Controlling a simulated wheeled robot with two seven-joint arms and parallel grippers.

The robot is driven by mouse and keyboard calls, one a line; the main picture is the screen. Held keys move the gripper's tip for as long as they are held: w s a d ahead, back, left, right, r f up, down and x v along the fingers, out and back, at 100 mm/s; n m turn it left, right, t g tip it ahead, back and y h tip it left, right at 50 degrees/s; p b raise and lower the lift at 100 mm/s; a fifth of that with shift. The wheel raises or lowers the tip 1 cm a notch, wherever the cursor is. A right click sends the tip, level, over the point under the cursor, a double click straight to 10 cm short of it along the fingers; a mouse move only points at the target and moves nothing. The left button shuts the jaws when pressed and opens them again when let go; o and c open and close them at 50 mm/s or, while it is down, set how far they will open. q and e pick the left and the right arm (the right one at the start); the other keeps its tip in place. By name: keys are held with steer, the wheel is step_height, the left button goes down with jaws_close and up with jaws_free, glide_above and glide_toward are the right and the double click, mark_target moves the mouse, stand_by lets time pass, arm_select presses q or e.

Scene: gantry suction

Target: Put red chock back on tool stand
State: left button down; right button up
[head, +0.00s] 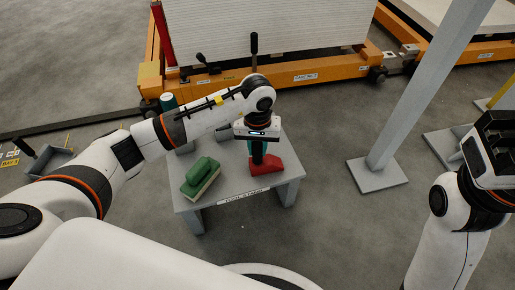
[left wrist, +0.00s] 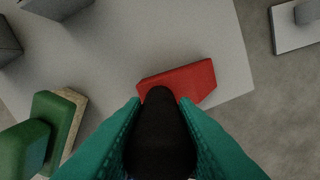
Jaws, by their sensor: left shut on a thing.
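The red chock (head: 268,166) is a wedge with a black handle, at the right front part of the grey tool stand (head: 222,180). In the left wrist view the red chock (left wrist: 185,82) shows over the stand's top, close to its edge. My left gripper (head: 257,150) points down above it. Its teal fingers (left wrist: 160,125) are shut on the black handle (left wrist: 160,140). I cannot tell whether the chock's base touches the stand. My right gripper (head: 485,155) is at the right edge of the head view, away from the stand, its fingers not clear.
A green block with a tan underside (head: 201,178) lies on the stand, left of the chock. An orange rack with a white panel (head: 265,35) stands behind. A grey post (head: 420,90) on a floor plate rises at right. A grey bin (head: 50,160) is at far left.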

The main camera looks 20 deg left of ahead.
arm_select(q)
steer(key=shift+r, duration=0.1)
steer(key=c, duration=1.1)
jaws_free()
steer(key=shift+c, duration=0.2)
